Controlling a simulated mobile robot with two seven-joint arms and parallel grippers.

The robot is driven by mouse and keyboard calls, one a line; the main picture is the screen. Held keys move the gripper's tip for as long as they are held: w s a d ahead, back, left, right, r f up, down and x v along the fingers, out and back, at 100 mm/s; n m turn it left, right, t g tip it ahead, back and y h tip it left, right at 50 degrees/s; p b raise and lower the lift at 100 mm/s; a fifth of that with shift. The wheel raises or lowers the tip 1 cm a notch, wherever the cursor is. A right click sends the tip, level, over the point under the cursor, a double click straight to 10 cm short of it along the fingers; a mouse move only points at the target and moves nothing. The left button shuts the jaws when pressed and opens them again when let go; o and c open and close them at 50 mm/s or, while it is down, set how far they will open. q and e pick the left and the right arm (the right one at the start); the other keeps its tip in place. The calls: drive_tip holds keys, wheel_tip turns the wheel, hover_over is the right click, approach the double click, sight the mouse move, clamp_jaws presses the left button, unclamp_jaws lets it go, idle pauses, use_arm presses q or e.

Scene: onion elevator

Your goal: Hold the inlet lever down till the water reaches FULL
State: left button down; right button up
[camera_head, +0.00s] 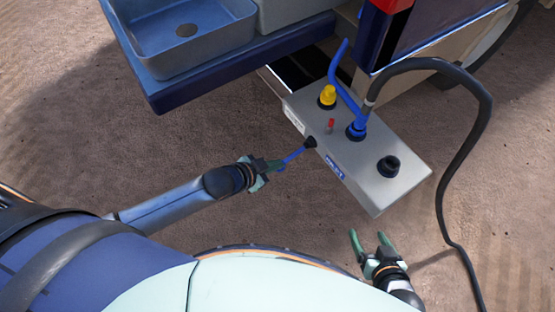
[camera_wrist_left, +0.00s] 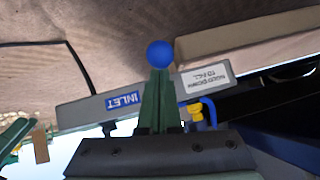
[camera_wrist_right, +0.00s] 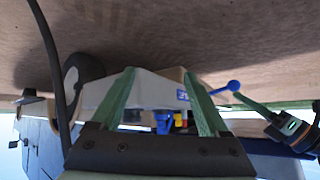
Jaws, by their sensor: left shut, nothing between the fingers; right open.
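The inlet lever (camera_head: 293,155) is a blue rod that sticks out from the near-left side of a grey metal box (camera_head: 385,190), with a blue INLET label beside it. Its blue ball end (camera_wrist_left: 160,53) shows at the fingertips in the left wrist view and in the right wrist view (camera_wrist_right: 234,85). My left gripper (camera_head: 280,165) is shut and empty, its tips right at the ball; I cannot tell whether they press on it. My right gripper (camera_head: 370,240) is open and empty, in front of the box. No water level or FULL mark is readable.
The box top carries a yellow knob (camera_head: 327,96), a small red piece (camera_head: 331,125), a blue pipe (camera_head: 343,85) and a black cap (camera_head: 389,166). A black hose (camera_head: 488,110) hangs to the right. A blue-grey sink (camera_head: 190,35) stands at upper left. Bare ground lies around.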

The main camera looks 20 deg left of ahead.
use_arm(q)
drive_tip(key=shift+t+h, duration=0.6)
drive_tip(key=shift+t, duration=0.2)
wheel_tip(320, 180, down, 5)
drive_tip(key=b, duration=0.3)
drive_tip(key=shift+r, duration=0.15)
use_arm(e)
drive_tip(key=shift+w+a+f, duration=0.1)
drive_tip(key=shift+a+f, duration=0.15)
drive_tip(key=shift+f, duration=0.25)
drive_tip(key=shift+w+a+f, duration=0.1)
drive_tip(key=shift+a+f, duration=0.1)
drive_tip(key=shift+f, duration=0.25)
